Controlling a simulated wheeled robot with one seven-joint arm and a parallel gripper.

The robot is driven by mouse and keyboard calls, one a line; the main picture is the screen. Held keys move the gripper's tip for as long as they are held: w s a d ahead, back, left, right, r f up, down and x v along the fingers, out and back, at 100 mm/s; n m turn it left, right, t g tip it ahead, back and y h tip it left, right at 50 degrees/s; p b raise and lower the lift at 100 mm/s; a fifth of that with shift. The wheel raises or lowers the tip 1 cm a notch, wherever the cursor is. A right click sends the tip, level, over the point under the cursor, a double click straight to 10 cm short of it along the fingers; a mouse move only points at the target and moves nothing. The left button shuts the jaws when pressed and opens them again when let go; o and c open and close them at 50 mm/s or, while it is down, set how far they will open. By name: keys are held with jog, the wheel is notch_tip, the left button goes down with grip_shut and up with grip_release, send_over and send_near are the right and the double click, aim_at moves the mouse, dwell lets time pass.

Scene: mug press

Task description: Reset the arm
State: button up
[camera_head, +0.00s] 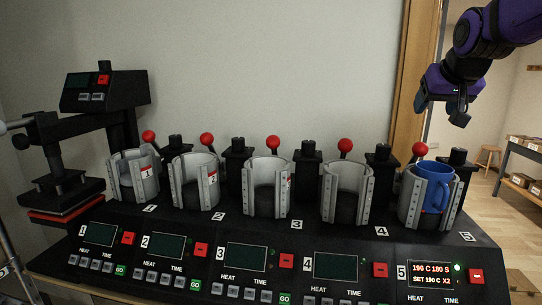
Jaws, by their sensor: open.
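My gripper (440,108) is at the upper right, open and empty, pointing down. It hangs in the air above and apart from the mug press (330,238). A blue mug (437,184) sits upright in the station 5 clamp (412,200), with its handle toward the right. The clamps at stations 1 to 4 hold no mug. The station 5 display (434,274) is lit with "190 C 180 S" and "SET 190 C X2", and a green light shows beside it. The other displays are dark.
Red-knobbed levers, such as the station 5 lever (420,150), stand up behind the clamps. A flat heat press (72,180) stands at the left. A wooden door frame (418,75), a stool (487,155) and a shelf with boxes (522,165) are at the right.

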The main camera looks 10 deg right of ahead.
jog(key=s+a+f+n+g, duration=0.1)
jog(key=s+a+f, duration=0.3)
jog(key=s, duration=0.3)
jog(key=s+a+f+n+g+y, duration=0.1)
jog(key=s+a+f, duration=0.2)
jog(key=s, duration=0.5)
jog(key=s+a+f+n+g+y, duration=0.1)
jog(key=s+a+f, duration=0.3)
jog(key=s, duration=0.4)
jog(key=shift+s+a+f, duration=0.25)
jog(key=shift+a+f, duration=0.1)
jog(key=shift+f, duration=0.05)
dwell(1.1)
